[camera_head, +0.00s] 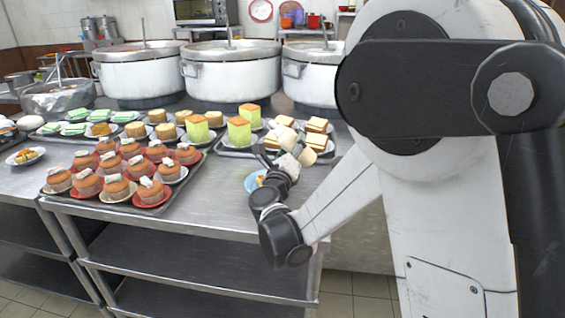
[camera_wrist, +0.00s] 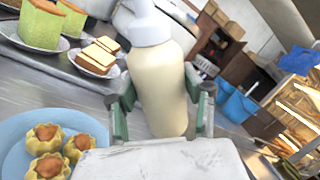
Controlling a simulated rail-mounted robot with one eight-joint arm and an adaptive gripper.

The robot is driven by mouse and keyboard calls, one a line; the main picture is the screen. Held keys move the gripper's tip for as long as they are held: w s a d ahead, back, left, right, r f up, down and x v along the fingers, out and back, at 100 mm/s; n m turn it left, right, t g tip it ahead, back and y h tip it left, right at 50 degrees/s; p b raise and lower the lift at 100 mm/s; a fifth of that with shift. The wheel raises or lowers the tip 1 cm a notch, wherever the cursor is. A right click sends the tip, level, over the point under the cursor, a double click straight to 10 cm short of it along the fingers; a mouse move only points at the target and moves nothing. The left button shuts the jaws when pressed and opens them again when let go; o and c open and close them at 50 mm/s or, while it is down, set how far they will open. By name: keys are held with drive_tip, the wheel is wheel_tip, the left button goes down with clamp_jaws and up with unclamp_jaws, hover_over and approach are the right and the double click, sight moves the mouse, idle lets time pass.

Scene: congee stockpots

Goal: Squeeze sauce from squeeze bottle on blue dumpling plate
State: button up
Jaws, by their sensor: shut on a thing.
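The squeeze bottle (camera_wrist: 160,85) has a cream-coloured body and a white cap, and its top is cut off by the upper edge of the wrist view. My gripper (camera_wrist: 160,112) is shut on its body, with a finger on each side. The blue dumpling plate (camera_wrist: 12,135) lies at the lower left of the wrist view, beside the bottle, with several yellow dumplings (camera_wrist: 48,165) with brown tops. In the head view the blue plate (camera_head: 252,181) is mostly hidden behind my gripper (camera_head: 284,155), near the counter's front edge. The bottle's outline is hard to separate there.
A tray of brown cupcakes (camera_head: 150,208) on saucers stands to the left. Behind are trays with green cakes (camera_head: 239,131) and sandwich slices (camera_wrist: 98,56). Large stockpots (camera_head: 232,75) stand at the back. Bare steel counter (camera_head: 215,200) lies between cupcakes and blue plate.

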sight(281, 144)
drive_tip(key=s+a, duration=0.1)
drive_tip(key=s+a+n+h+b, duration=0.1)
drive_tip(key=shift+a+r, duration=0.15)
drive_tip(key=shift+a, duration=0.2)
drive_tip(key=n+y, duration=0.2)
drive_tip(key=n, duration=0.4)
drive_tip(key=d+n+y+p, duration=0.1)
drive_tip(key=n+y, duration=0.1)
drive_tip(key=n, duration=0.5)
drive_tip(key=d+n+t+y+p, duration=0.1)
drive_tip(key=n+y, duration=0.1)
drive_tip(key=n, duration=0.4)
drive_tip(key=shift+s+r+n, duration=0.25)
drive_tip(key=shift+s+n, duration=0.05)
drive_tip(key=shift+n, duration=0.1)
drive_tip(key=shift+w+a+r+n+g+y+p, duration=0.2)
drive_tip(key=shift+a+n, duration=0.25)
drive_tip(key=shift+n, duration=0.5)
drive_tip(key=shift+a+f+n+g+y+p, duration=0.2)
drive_tip(key=shift+a+n, duration=0.25)
drive_tip(key=shift+n, duration=0.45)
drive_tip(key=shift+w+a+r+n+g+y+p, duration=0.15)
drive_tip(key=shift+a+r+n+y, duration=0.25)
drive_tip(key=shift+n, duration=0.55)
drive_tip(key=shift+f, duration=0.15)
drive_tip(key=c, duration=0.4)
